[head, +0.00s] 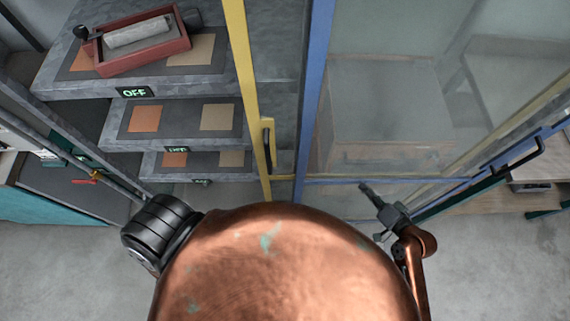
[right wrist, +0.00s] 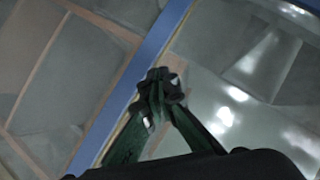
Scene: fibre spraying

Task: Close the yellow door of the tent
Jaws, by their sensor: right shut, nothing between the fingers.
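A transparent panel spans the area right of the blue bar. My right gripper (head: 368,190) is low right of centre, near the lower blue rail, shut and empty. In the right wrist view its closed fingertips (right wrist: 158,82) appear beside a blue bar (right wrist: 145,70); I cannot tell whether they touch. My left gripper is not in view.
A grey stepped shelf (head: 120,122) with orange and tan squares is at left. A red tray (head: 145,55) holding a grey roll sits on its top level. A dark handle (head: 525,160) and blue rails are at right. Grey floor (head: 490,270) is clear at lower right.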

